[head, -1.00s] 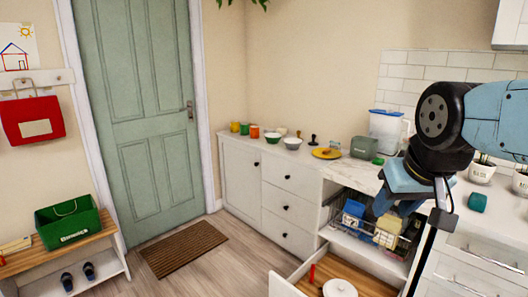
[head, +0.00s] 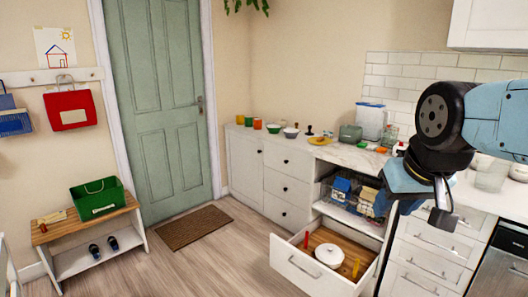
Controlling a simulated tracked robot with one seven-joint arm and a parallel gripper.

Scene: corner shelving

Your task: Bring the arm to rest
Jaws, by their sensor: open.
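My arm comes in from the right in the head view, with a blue and black wrist. My gripper (head: 402,200) hangs below it, in front of the counter and the open shelf. It is open, and I see nothing held in it. Its fingertips are partly hidden by the wrist and blend with the things behind.
A wire basket (head: 343,204) stands on the open shelf. A bench (head: 127,207) with a green crate (head: 97,199) is at left.

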